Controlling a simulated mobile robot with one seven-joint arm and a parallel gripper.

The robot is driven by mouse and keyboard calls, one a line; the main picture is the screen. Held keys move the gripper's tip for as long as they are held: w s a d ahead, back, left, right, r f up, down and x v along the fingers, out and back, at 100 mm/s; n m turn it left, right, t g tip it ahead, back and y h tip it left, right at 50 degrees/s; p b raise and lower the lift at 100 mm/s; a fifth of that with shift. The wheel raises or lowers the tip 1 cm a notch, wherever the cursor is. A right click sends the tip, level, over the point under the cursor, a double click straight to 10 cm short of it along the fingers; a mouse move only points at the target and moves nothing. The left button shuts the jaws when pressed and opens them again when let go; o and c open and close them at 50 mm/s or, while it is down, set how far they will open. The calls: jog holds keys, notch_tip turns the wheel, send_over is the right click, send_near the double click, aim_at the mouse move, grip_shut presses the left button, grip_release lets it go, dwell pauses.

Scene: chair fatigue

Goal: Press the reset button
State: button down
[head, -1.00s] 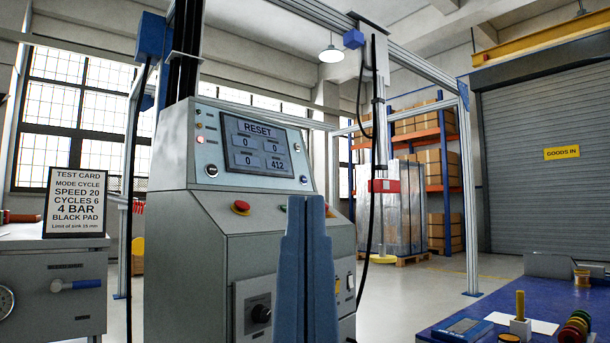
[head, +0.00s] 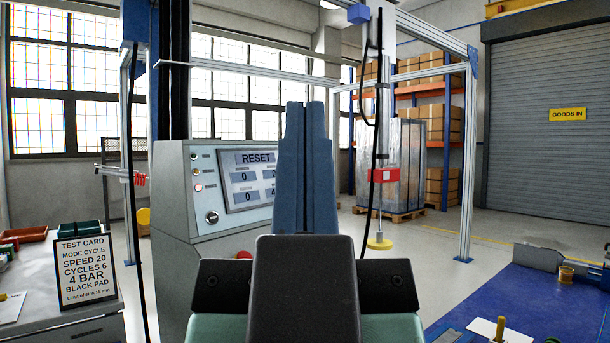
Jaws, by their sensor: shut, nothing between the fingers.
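The grey control cabinet (head: 172,200) stands ahead, with a screen (head: 240,165) that reads RESET over number boxes. A round silver-rimmed button (head: 212,217) sits below and left of the screen; I see no label on it. A red button (head: 244,254) shows only its top above my gripper's body. My gripper (head: 308,108) is in front of the cabinet with its blue fingers upright and shut together, empty. It hides the right part of the screen and panel. I cannot tell which button is the reset button, nor see any touch.
A test card (head: 85,270) stands on the bench at left. A blue table (head: 480,285) lies at lower right. Small lamps (head: 198,188), one lit red, line the panel's left edge.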

notch_tip(320, 180, up, 34)
jog(key=p, duration=3.1)
jog(key=shift+r, duration=0.1)
jog(key=shift+a, duration=0.15)
